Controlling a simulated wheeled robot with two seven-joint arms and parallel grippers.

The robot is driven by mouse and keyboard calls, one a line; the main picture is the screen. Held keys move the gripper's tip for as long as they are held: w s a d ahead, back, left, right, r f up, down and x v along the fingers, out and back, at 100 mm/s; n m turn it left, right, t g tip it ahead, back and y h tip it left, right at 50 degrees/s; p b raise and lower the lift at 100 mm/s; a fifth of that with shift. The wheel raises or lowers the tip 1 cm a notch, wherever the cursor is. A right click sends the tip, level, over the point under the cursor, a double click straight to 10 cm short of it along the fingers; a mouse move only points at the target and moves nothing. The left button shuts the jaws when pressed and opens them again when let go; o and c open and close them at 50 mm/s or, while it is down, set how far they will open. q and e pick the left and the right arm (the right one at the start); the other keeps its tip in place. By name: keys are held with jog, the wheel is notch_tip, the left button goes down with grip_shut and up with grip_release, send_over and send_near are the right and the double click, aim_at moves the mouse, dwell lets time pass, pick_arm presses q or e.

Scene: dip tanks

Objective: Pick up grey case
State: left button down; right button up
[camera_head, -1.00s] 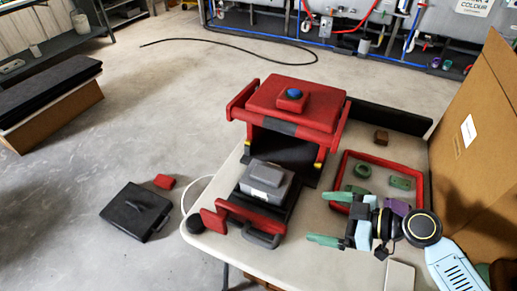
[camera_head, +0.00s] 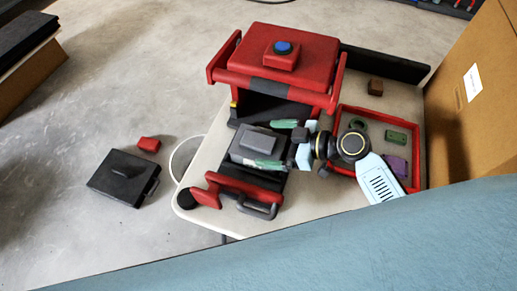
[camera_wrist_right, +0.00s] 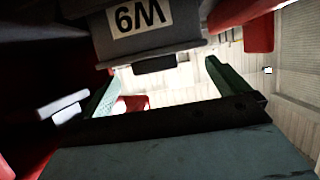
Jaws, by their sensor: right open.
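The grey case (camera_head: 256,143) lies on the black pulled-out slide of the red press (camera_head: 300,55). In the right wrist view, the case (camera_wrist_right: 150,35) shows at the top with a white label reading W9, upside down, and a dark latch below it. My right gripper (camera_head: 279,144) is open at the case's right end, its green fingertips toward the far and near sides. In the wrist view, the fingers (camera_wrist_right: 163,68) stand apart on both sides of the latch; whether they touch the case I cannot tell. My left gripper is not in view.
A red-rimmed tray (camera_head: 421,150) with green and purple pieces lies right of the press, partly under my right arm. A red bar with a grey handle (camera_head: 257,210) fronts the slide. A black case (camera_head: 122,178) and red block (camera_head: 149,145) lie on the floor at left.

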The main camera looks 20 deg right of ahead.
aim_at(259, 140)
jog(key=x, duration=0.4)
jog(key=shift+w+a, duration=0.15)
jog(key=shift+w, duration=0.15)
jog(key=c, duration=1.1)
jog(key=shift+o, duration=0.2)
jog(key=shift+r, duration=0.1)
